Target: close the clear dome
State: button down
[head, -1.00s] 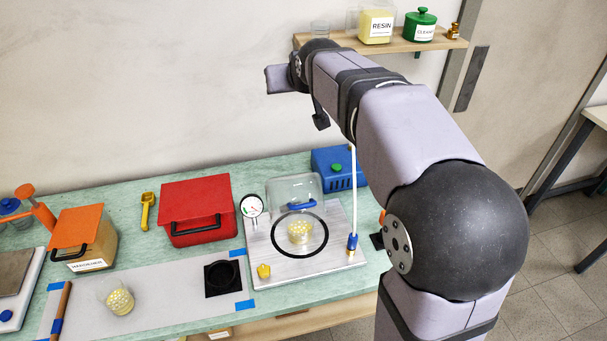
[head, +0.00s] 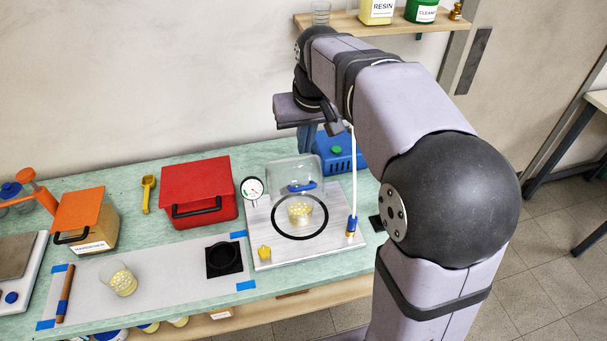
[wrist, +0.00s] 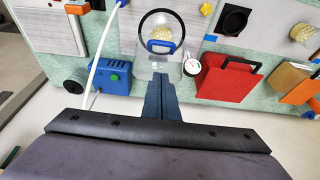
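The clear dome (head: 283,172) stands open, tipped up at the back of the metal plate (head: 262,243), with a blue handle (head: 301,187) on it. In the wrist view the dome (wrist: 146,66) and its blue handle (wrist: 158,47) are just beyond my fingertips. A black ring (head: 325,228) lies on the plate, and a cup of yellow beads (head: 300,212) stands inside it. My gripper (head: 306,150) is above and behind the dome, pointing down; its dark blue fingers (wrist: 160,78) look closed together, with nothing visible between them. Contact with the dome cannot be told.
A blue box with a green knob (head: 338,152) is right behind the plate. A white hose (head: 353,180) rises from a blue fitting on the plate's right. A gauge (head: 252,189) and a red case (head: 197,190) are left. A shelf (head: 400,29) hangs above.

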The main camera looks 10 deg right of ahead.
jog(key=p, duration=0.2)
send_over(304, 190)
jog(key=w, duration=0.2)
notch_tip(304, 190, down, 7)
jog(key=f, duration=0.1)
jog(key=f+p, duration=0.1)
jog(key=shift+s+f, duration=0.4)
jog(key=shift+s+f+p, duration=0.3)
jog(key=shift+f+p, duration=0.15)
jog(key=shift+f, duration=0.35)
jog(key=shift+s+f+b, duration=0.3)
jog(key=shift+f+b, duration=0.15)
jog(key=shift+b, duration=0.45)
jog(key=s+f+t+b, duration=0.1)
jog(key=s+f+b, duration=0.5)
jog(key=b, duration=0.1)
jog(key=shift+s+f+t, duration=0.2)
jog(key=shift+s+t, duration=0.05)
jog(key=shift+t, duration=0.05)
jog(key=shift+r, duration=0.1)
